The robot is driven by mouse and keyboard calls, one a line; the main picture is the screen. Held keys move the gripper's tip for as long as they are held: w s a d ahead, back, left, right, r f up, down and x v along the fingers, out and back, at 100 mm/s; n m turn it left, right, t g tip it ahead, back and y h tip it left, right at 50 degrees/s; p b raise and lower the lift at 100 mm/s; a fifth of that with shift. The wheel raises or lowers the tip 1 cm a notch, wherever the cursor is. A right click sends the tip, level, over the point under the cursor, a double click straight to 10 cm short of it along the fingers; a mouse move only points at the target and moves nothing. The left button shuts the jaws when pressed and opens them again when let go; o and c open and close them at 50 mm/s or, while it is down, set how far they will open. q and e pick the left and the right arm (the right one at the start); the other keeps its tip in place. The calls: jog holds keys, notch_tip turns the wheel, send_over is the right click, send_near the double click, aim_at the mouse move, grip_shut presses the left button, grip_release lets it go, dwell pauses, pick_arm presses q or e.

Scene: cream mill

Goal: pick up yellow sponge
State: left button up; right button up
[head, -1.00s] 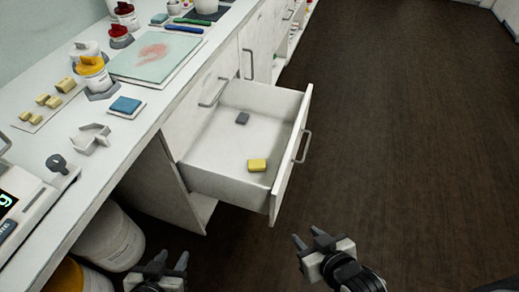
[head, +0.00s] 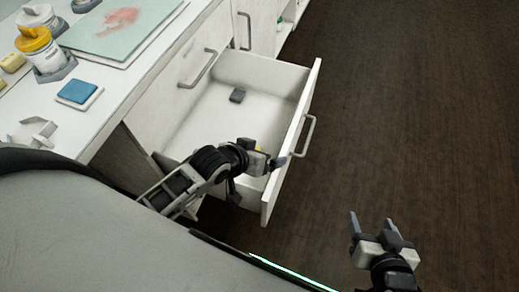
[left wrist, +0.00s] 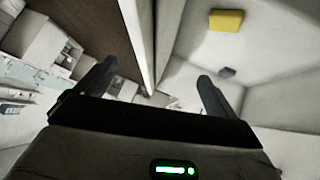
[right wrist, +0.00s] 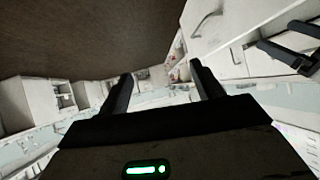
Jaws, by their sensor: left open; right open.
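The yellow sponge (left wrist: 226,21) lies inside the open drawer, in the upper right of the left wrist view. In the head view only a sliver of the sponge (head: 259,149) shows behind my left gripper. My left gripper (head: 262,163) is open and empty over the drawer's near part, close to its front panel. In the left wrist view its fingers (left wrist: 156,85) are spread, with the sponge beyond and right of them, apart from both. My right gripper (head: 374,226) is open and empty over the floor, right of the drawer.
The white drawer (head: 205,117) is pulled out; its front panel (head: 291,140) with a handle stands close to my left gripper. A dark grey block (head: 237,95) lies farther back inside. The counter at left holds a blue sponge (head: 77,91) and a yellow-lidded jar (head: 38,47). The floor at right is clear.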

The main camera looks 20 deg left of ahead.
pick_arm(q)
jog(key=w+a+f+n+g+y+b, duration=0.1)
jog(key=w+a+n+b, duration=0.15)
jog(key=w, duration=0.25)
jog(key=w+a+f+n+g+y+b, duration=0.1)
jog(key=w+a+f+b, duration=0.1)
jog(key=w+b, duration=0.25)
jog(key=a+f+g+b, duration=0.1)
jog(key=f+b, duration=0.1)
jog(key=f, duration=0.2)
jog(key=a+f+n+g+y+b, duration=0.1)
jog(key=f+b, duration=0.2)
jog(key=f, duration=0.2)
jog(key=a+f+g+y+b, duration=0.1)
jog(key=f+b, duration=0.1)
jog(key=f, duration=0.2)
jog(key=shift+a+f+n+g, duration=0.15)
jog(key=shift+f+n+g, duration=0.1)
jog(key=shift+g, duration=0.15)
jog(key=shift+b+x, duration=0.5)
jog(key=shift+x, duration=0.4)
jog(key=b+x, duration=0.2)
jog(key=x, duration=0.2)
jog(key=shift+w+a+f, duration=0.2)
jog(key=shift+w+f, duration=0.05)
pick_arm(e)
notch_tip(320, 180, down, 15)
jog(key=a+g+y, duration=0.1)
jog(key=a, duration=0.2)
jog(key=shift+y, duration=0.3)
